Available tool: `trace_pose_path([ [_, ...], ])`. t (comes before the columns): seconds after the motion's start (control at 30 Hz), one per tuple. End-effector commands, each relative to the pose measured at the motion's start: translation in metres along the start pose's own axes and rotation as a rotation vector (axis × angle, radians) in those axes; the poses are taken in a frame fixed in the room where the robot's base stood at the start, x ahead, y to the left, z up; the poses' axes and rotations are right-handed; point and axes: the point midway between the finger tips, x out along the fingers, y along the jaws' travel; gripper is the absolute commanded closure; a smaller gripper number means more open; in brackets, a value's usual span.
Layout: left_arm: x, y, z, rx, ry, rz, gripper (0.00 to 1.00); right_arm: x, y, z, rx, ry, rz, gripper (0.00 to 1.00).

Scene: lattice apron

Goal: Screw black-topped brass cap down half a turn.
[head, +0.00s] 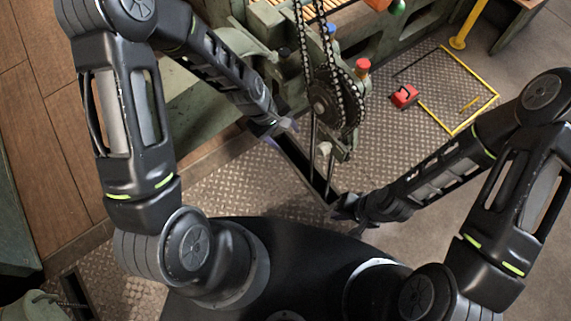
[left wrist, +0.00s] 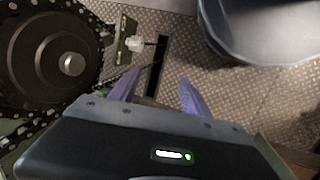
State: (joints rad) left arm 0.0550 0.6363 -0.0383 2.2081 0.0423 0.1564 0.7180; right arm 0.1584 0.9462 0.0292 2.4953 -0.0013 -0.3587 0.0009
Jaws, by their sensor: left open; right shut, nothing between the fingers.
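A small black-topped cap (head: 284,52) shows in the head view on the green machine, left of the chain; its brass part is too small to make out. My left gripper (head: 284,133) is open and empty, below that cap and left of the chain sprocket. In the left wrist view its two purple fingers (left wrist: 158,84) stand apart over the floor slot, with no cap between them. My right gripper (head: 338,208) is shut and empty, near the lower end of the floor slot.
The chain and sprocket (head: 321,103) hang close right of my left gripper; the sprocket also fills the left wrist view's upper left (left wrist: 62,62). A red-topped cap (head: 362,66) sits right of the chain. A red block (head: 404,97) lies on the plate floor by a yellow outline (head: 474,121).

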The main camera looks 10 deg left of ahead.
Motion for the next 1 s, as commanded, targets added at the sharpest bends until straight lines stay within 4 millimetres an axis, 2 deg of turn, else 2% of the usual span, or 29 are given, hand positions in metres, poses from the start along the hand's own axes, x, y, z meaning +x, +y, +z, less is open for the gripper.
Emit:
trace_pose_path([
  [0.2,0.023,-0.029,0.029,0.172,-0.021,-0.015,0.44,-0.006,-0.002,0.000,0.000,0.000,0.000,1.00],
  [0.4,0.035,-0.046,0.049,0.284,-0.034,-0.018,0.44,-0.009,-0.003,0.000,0.000,0.000,0.000,1.00],
  [0.73,0.039,-0.052,0.056,0.329,-0.037,-0.016,0.44,-0.009,-0.003,0.000,0.000,0.000,0.000,1.00],
  [0.9,0.040,-0.052,0.055,0.328,-0.036,-0.016,0.44,-0.009,-0.003,0.000,0.000,0.000,0.000,1.00],
  [1.0,0.043,-0.050,0.048,0.332,-0.018,-0.005,0.44,-0.003,-0.001,0.000,0.000,0.000,0.000,1.00],
])
